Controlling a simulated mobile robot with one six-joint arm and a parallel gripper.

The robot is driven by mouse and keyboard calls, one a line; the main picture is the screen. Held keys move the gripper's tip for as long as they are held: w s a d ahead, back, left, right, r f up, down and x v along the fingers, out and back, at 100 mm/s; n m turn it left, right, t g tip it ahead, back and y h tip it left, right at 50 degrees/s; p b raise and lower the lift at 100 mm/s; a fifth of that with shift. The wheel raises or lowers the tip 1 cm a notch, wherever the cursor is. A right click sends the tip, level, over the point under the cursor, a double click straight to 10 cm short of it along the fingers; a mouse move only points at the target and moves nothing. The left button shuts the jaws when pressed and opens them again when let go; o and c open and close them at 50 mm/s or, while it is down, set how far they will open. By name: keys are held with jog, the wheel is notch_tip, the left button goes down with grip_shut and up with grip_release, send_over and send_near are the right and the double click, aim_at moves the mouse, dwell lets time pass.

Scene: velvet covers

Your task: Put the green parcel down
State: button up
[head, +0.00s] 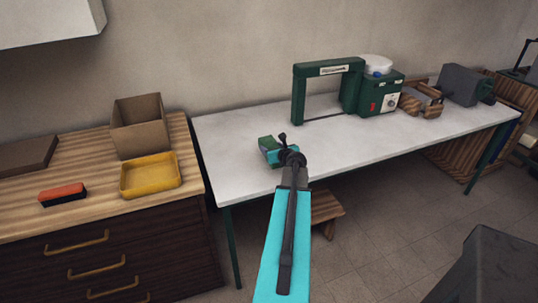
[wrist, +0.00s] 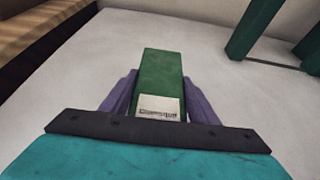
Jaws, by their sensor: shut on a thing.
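The green parcel (wrist: 161,78) is a box with a white printed label, seen in the wrist view between the two purple fingers of my gripper (wrist: 160,98). My gripper is shut on it. In the head view the green parcel (head: 265,142) shows at the end of my arm, in front of the left part of the white table (head: 235,150). My gripper (head: 272,150) is partly hidden by my own wrist there. I cannot tell whether the parcel touches the tabletop or hangs just above it.
A green machine (head: 328,68) stands at the back of the table, with a wooden holder (head: 421,100) to its right. Left is a wooden dresser with a cardboard box (head: 139,130), yellow tray (head: 150,177) and red-black brush (head: 62,194). The table's front middle is clear.

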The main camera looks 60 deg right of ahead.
jog(key=shift+w, duration=0.55)
jog(key=shift+w+f+p, duration=0.1)
jog(key=shift+f+p, duration=0.35)
jog(key=shift+f, duration=1.35)
jog(key=shift+f, duration=0.15)
jog(key=o, duration=1.3)
jog(key=shift+a, duration=0.1)
jog(key=shift+b+v, duration=1.1)
jog(key=shift+v, duration=4.95)
